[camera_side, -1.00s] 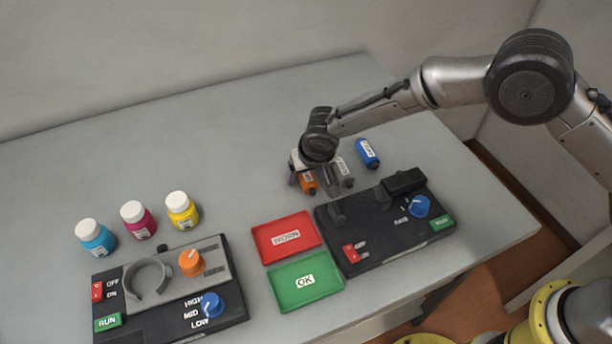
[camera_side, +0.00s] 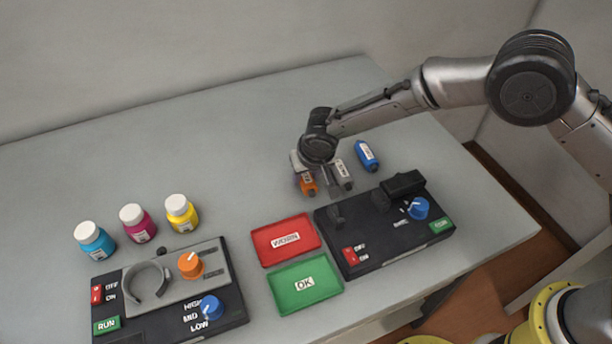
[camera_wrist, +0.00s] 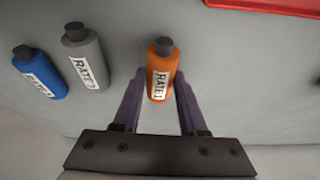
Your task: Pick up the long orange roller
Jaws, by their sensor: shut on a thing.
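The orange roller (camera_side: 308,187) has a dark end cap and a white label that reads RATE 1 in the wrist view (camera_wrist: 164,72). My gripper (camera_wrist: 160,90) is shut on it, one purple finger on each side of its body. In the side view my gripper (camera_side: 311,181) is low at the table, and the wrist partly hides the roller. I cannot tell whether the roller is clear of the table.
A grey roller (camera_side: 343,176) lies close beside the orange one, with a blue roller (camera_side: 367,155) beyond it. A red WORN tray (camera_side: 262,241), a green OK tray (camera_side: 285,295) and two black control panels (camera_side: 352,228) (camera_side: 165,325) are in front. Several bottles (camera_side: 138,222) stand left.

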